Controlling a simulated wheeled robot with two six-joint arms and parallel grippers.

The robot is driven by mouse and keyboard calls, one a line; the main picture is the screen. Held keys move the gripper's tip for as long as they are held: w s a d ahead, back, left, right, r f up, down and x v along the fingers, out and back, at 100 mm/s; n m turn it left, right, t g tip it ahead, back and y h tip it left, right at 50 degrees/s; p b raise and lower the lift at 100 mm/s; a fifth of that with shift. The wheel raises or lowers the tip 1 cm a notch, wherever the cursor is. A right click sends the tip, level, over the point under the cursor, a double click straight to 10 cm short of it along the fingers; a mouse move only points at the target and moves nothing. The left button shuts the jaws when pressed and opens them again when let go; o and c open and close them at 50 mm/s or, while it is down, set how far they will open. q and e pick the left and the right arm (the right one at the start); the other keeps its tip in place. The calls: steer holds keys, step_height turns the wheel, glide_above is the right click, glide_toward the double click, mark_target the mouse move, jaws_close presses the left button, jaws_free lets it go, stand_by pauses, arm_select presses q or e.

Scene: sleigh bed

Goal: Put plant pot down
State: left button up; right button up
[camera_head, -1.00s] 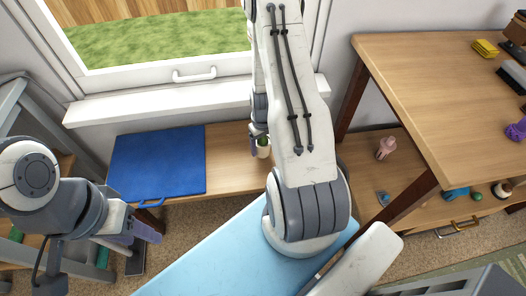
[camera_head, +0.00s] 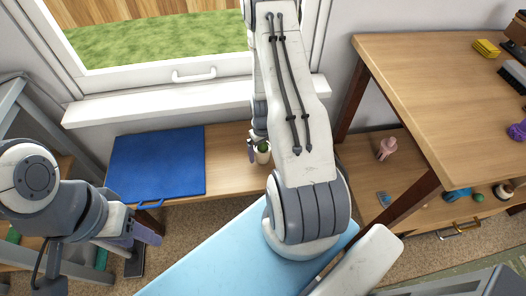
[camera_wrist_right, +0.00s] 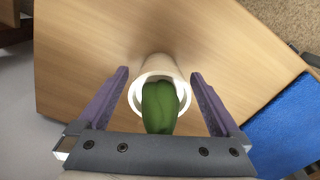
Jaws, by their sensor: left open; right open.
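The plant pot (camera_head: 262,156) is a small white pot with a green plant. It stands on the low wooden bench (camera_head: 228,170) under the window, right of the blue mat. In the right wrist view the pot (camera_wrist_right: 157,66) and its green plant (camera_wrist_right: 160,108) lie between the two purple fingers of my right gripper (camera_wrist_right: 157,88). The fingers are open, with a gap on each side of the pot. In the head view my right gripper (camera_head: 252,150) is beside the pot, partly hidden by my arm. My left gripper (camera_head: 142,234) is open and empty at the lower left.
A blue mat (camera_head: 158,165) covers the bench's left part; it also shows in the right wrist view (camera_wrist_right: 288,130). A wooden table (camera_head: 450,95) with small objects stands at the right, over a lower shelf. A light blue surface (camera_head: 215,255) lies in front.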

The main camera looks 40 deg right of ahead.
step_height(320, 180, up, 12)
steer(key=p, duration=0.2)
steer(key=shift+f+p, duration=0.25)
steer(key=shift+p, duration=0.1)
steer(key=shift+w+a+r, duration=0.1)
steer(key=shift+a+r, duration=0.05)
steer(key=shift+r, duration=0.15)
steer(key=a+r+n, duration=0.2)
steer(key=a+r, duration=0.4)
steer(key=a, duration=0.2)
steer(key=a+r+n, duration=0.2)
steer(key=a+r, duration=0.3)
steer(key=a, duration=0.4)
steer(key=s+a+r+n, duration=0.2)
steer(key=s+a+r, duration=0.3)
steer(key=s, duration=0.3)
steer(key=s+a+r+n+y, duration=0.1)
steer(key=s+a+r+n, duration=0.2)
steer(key=s+a+r, duration=0.2)
steer(key=s+a, duration=0.3)
steer(key=shift+a, duration=0.15)
steer(key=shift+r, duration=0.1)
